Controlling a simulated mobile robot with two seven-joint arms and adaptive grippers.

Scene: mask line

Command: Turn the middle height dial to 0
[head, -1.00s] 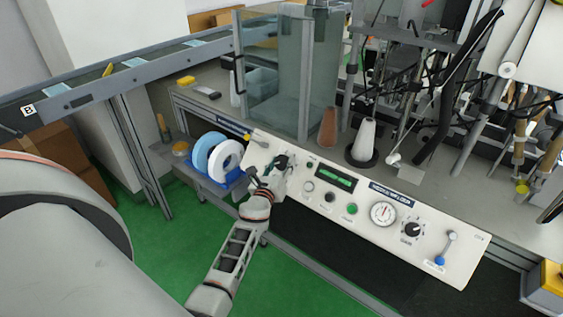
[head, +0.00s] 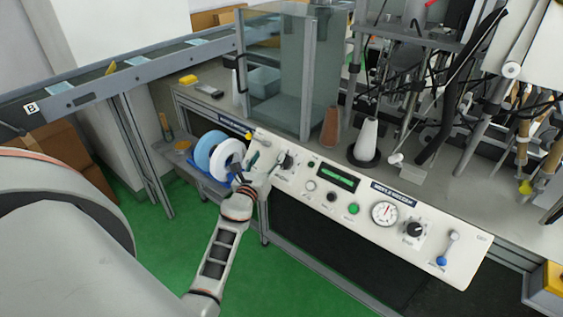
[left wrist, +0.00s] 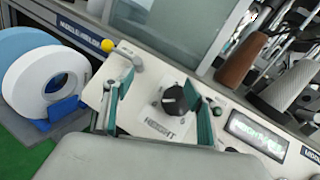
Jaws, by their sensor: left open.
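The height dial is a black knob on a white plate marked "HEIGHT", at the left part of the white control panel. It shows in the left wrist view (left wrist: 177,101) and in the head view (head: 286,161). Its pointer setting is too small to read. My left gripper (head: 262,163) is open beside the dial, to its left in the head view. In the left wrist view my left gripper (left wrist: 163,104) has its green-padded fingers spread, with the dial seen between them, nearer the right finger. I cannot tell any contact. My right gripper is not in view.
White and blue rolls (head: 229,155) stand left of the panel. A glass enclosure (head: 279,90) rises behind.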

